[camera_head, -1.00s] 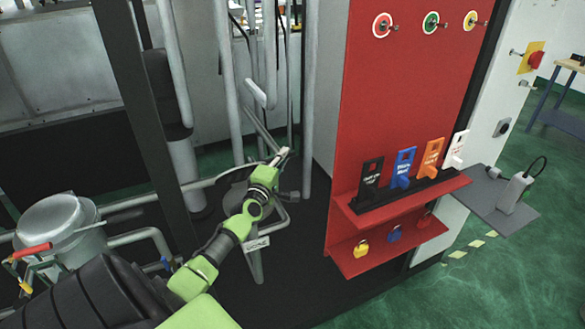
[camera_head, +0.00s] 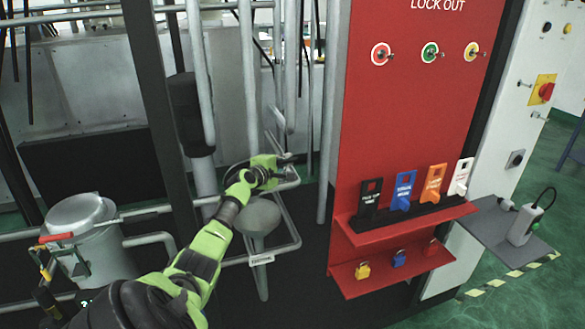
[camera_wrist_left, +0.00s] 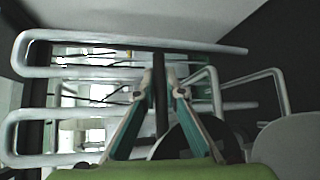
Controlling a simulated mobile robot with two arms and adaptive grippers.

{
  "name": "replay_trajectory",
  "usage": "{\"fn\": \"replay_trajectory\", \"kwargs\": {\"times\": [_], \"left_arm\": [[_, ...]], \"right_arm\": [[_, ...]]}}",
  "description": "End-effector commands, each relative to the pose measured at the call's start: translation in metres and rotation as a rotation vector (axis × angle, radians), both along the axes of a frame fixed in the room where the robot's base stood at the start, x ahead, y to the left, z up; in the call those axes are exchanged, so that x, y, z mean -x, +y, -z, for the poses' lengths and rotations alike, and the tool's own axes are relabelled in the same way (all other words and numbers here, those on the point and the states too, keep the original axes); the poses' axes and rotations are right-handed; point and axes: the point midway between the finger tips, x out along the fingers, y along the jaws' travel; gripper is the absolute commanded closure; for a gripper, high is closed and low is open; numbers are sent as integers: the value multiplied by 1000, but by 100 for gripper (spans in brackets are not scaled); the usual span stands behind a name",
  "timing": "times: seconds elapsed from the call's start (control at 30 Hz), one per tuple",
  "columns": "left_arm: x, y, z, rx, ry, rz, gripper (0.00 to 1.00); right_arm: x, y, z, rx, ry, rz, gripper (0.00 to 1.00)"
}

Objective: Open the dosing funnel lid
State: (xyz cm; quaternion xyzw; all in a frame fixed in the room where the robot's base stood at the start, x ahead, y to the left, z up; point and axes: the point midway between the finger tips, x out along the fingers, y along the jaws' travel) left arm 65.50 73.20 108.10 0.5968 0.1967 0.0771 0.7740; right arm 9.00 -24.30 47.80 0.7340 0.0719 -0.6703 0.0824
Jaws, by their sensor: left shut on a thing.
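The dosing funnel (camera_head: 258,217) is a grey round-topped cone on the pipe frame, below and left of my left gripper in the head view. My left gripper (camera_head: 286,161) is above and behind the funnel. In the left wrist view its fingers (camera_wrist_left: 164,88) close in around a dark upright bar (camera_wrist_left: 160,98), which looks like part of the lid. The lid is mostly hidden behind the green gripper and wrist, and its angle is hard to tell. A pale round surface (camera_wrist_left: 290,147), perhaps the funnel, shows at right in the wrist view. My right gripper is not in view.
Bent grey pipes (camera_head: 283,205) run around the funnel, and upright pipes (camera_head: 248,90) stand behind it. A red lockout panel (camera_head: 405,125) with tags and padlocks stands to the right. A lidded grey pot (camera_head: 88,240) stands at left.

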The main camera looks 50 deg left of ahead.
Motion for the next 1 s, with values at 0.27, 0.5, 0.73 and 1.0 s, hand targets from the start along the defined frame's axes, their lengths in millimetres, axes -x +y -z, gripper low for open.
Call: {"fn": "replay_trajectory", "kwargs": {"times": [0.27,0.5,0.73,1.0], "left_arm": [[-3,14,-6,36,8,0,100],[-4,15,-5,41,11,0,100],[-4,15,-5,41,11,0,80],[-3,15,-3,41,14,1,72]], "right_arm": [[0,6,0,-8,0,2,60],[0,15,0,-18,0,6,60],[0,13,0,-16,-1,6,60],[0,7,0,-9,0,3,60]]}}
